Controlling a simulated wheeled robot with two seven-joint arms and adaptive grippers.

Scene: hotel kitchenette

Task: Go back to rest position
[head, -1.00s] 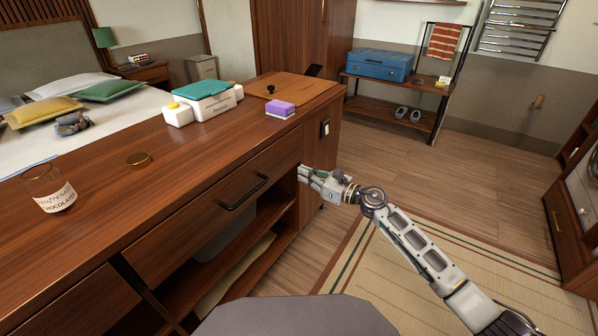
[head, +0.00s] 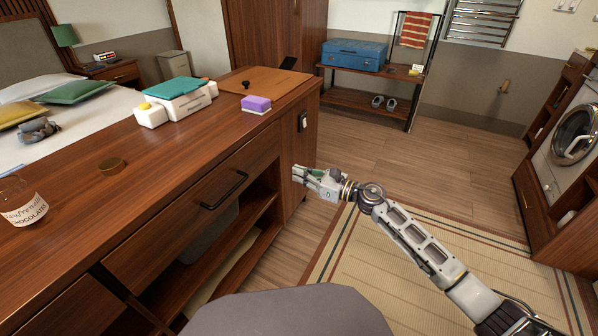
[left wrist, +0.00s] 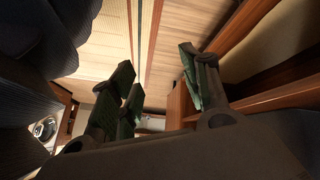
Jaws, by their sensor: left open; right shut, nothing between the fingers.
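My right gripper (head: 304,174) shows in the head view at the end of my right arm, which comes in from the lower right. It is shut and empty, close to the near right end of the wooden counter (head: 150,215) and below its top. I cannot tell whether it touches the counter. My left gripper (left wrist: 160,85) shows only in the left wrist view. Its green-padded fingers are spread apart with nothing between them, and wooden furniture lies close on the right of that view. My left arm is not in the head view.
A bench (head: 375,94) stands at the back. The floor (head: 440,165) between is clear.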

